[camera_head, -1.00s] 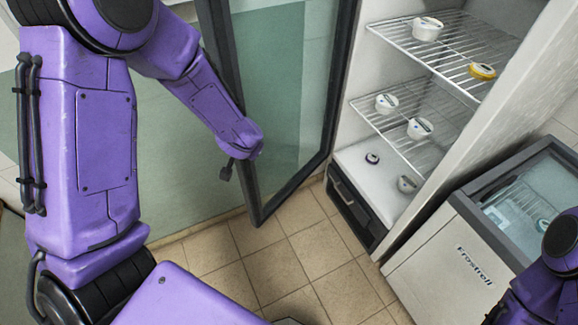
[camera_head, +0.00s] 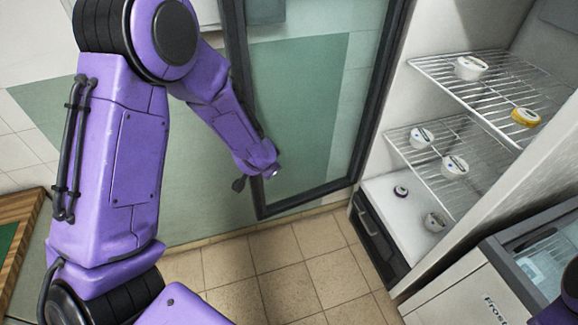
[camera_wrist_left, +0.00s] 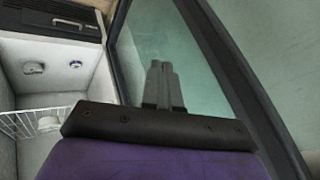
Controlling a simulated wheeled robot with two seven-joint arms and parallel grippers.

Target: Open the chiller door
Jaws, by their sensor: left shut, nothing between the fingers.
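The chiller door (camera_head: 315,120) is a glass panel in a dark frame. It stands wide open, swung to the left of the chiller (camera_head: 425,85), whose inside shows. My left gripper (camera_head: 239,184) is at the door's free edge, low on the frame, with its wrist overlapping the frame in the head view. In the left wrist view its fingers (camera_wrist_left: 162,75) are together and empty, in front of the door's glass and frame (camera_wrist_left: 225,65). Whether they touch the door I cannot tell. My right gripper is out of view.
Wire shelves (camera_head: 440,140) in the chiller hold several small tubs. A low glass-topped freezer (camera_head: 470,295) stands at the lower right. Tiled floor (camera_head: 290,275) is clear below the door. A wood-edged surface (camera_head: 22,225) is at far left.

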